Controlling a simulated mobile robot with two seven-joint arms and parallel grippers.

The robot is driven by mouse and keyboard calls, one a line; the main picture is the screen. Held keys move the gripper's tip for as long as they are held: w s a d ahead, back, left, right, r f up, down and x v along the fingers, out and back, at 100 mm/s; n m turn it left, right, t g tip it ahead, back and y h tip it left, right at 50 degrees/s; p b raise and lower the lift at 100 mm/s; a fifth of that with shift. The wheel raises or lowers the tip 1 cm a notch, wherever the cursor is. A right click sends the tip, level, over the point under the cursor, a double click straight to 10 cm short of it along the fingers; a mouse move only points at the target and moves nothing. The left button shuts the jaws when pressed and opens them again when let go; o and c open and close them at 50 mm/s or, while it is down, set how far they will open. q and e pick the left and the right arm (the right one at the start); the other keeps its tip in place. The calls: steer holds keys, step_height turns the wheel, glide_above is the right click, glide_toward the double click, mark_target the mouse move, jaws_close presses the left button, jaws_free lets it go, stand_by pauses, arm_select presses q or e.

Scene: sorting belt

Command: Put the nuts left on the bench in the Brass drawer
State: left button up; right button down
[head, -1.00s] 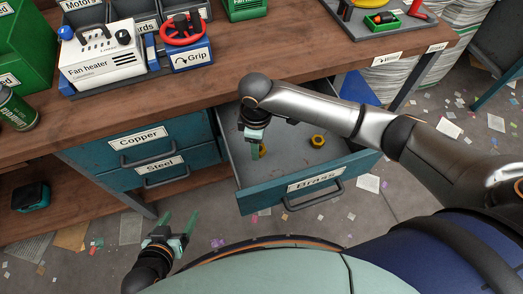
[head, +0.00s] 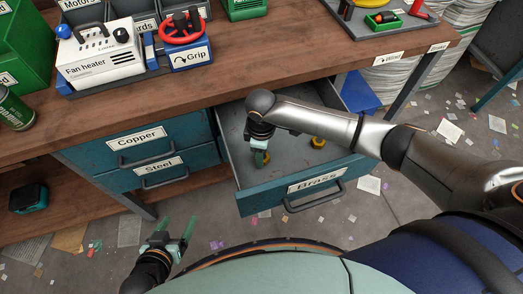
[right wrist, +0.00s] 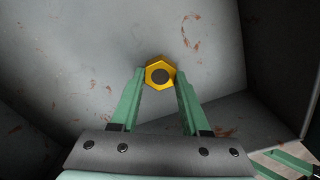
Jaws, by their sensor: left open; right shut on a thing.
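The Brass drawer (head: 268,197) is pulled out below the bench (head: 200,95), its label on the front. My right gripper (head: 262,158) reaches down inside the drawer and is shut on a yellow hexagonal nut. That nut (right wrist: 158,65) shows between the fingertips (right wrist: 160,76) in the right wrist view, with the grey drawer interior behind it. A second brass nut (head: 318,142) lies on the drawer floor to the right, partly covered by my arm. My left gripper (head: 178,228) is open and empty, low in front of the bench. No nut shows on the visible bench top.
Closed Copper (head: 157,139) and Steel (head: 158,167) drawers are left of the open one. A fan heater (head: 100,58), a red-handled valve (head: 182,28) and a tray (head: 372,28) stand on the bench. The drawer's front wall and sides surround my right gripper.

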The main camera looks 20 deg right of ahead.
steer(key=shift+c, duration=1.9)
jaws_free()
steer(key=shift+r, duration=0.1)
steer(key=shift+r, duration=0.35)
step_height(320, 180, up, 12)
steer(key=p, duration=0.3)
steer(key=shift+r, duration=0.15)
steer(key=shift+r, duration=0.1)
